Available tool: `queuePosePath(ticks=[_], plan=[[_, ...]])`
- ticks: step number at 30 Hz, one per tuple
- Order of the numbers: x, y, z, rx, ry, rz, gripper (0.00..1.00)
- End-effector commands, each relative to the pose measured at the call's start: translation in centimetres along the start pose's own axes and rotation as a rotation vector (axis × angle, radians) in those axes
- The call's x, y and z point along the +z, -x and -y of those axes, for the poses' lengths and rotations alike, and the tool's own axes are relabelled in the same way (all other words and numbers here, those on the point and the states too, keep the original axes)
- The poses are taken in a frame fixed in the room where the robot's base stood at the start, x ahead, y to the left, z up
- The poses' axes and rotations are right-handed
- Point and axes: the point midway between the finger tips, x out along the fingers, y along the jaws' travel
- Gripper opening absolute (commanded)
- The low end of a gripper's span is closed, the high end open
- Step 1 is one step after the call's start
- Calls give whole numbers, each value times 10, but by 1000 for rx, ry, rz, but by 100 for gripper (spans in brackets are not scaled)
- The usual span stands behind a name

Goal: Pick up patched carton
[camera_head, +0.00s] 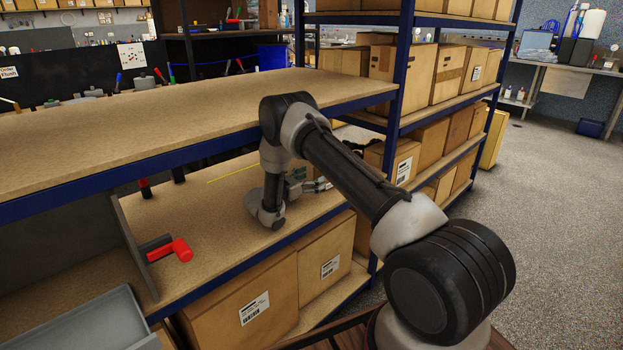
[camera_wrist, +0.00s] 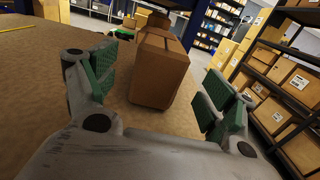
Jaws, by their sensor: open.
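A brown carton (camera_wrist: 158,75) with a darker band near its top stands on the wooden shelf board in the wrist view, ahead of and between the fingers. I cannot tell for sure whether it is the patched one. My gripper (camera_wrist: 160,95) is open, with green pads on either side and visible gaps to the carton. In the head view my gripper (camera_head: 318,185) is low over the middle shelf, partly hidden by my arm. I cannot surely match this carton in the head view.
The upper shelf board (camera_head: 180,110) lies bare above my gripper. A red-handled tool (camera_head: 178,248) and a grey divider (camera_head: 134,245) are to the left. Labelled cartons (camera_head: 245,300) fill the level below. A rack of boxes (camera_wrist: 285,95) stands at right in the wrist view.

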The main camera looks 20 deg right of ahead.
Motion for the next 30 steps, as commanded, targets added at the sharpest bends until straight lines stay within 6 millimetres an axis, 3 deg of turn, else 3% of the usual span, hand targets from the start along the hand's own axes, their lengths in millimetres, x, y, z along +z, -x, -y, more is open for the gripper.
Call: queuePosePath(ticks=[10, 22, 30], plan=[[0, -6, 0, -2, -1, -1, 84], [0, -62, 1, -3, -2, -1, 84], [0, -79, 0, -1, -2, -1, 84]])
